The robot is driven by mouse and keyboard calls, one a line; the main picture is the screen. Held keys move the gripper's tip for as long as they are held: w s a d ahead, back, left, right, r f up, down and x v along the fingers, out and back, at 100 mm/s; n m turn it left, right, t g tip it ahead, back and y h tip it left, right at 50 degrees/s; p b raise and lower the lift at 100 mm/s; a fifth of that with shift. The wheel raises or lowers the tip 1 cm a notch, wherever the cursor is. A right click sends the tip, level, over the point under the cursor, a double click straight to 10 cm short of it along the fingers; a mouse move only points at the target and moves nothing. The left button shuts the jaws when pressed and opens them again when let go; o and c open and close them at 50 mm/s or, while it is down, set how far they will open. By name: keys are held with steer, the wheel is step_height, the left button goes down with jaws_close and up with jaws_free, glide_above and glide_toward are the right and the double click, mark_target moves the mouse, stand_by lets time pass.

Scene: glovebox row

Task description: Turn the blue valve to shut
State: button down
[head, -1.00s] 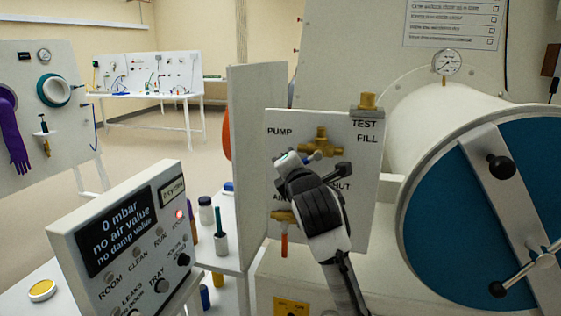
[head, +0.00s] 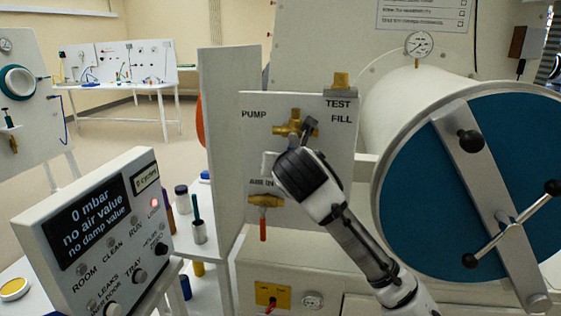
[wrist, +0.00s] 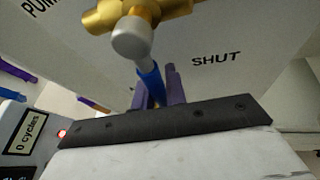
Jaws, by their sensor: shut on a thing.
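The brass valve (head: 291,122) is on the upright white panel, between the PUMP and FILL labels. In the wrist view the brass valve body (wrist: 165,14) has a round grey cap in front. Its blue handle (wrist: 150,78) runs down from the cap between my gripper's purple fingers (wrist: 160,90), which are closed on it. The SHUT label (wrist: 216,60) lies to the right of the handle, apart from it. In the head view my gripper hides the blue handle and the SHUT label.
A second brass valve with a red handle (head: 263,228) is just below, by AIR IN. The large cylinder's blue door (head: 420,190) with its handles stands close on the right. A control box (head: 100,235) stands at the left, reading 0 mbar.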

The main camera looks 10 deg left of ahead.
steer(key=shift+d+n+h, duration=0.5)
steer(key=shift+d+n, duration=0.05)
steer(key=shift+n, duration=0.05)
steer(key=shift+f, duration=0.1)
steer(key=c, duration=1.4)
jaws_free()
steer(key=shift+c, duration=0.2)
steer(key=b+v, duration=0.2)
steer(key=v, duration=1.2)
steer(key=shift+b, duration=0.4)
steer(key=shift+w, duration=0.15)
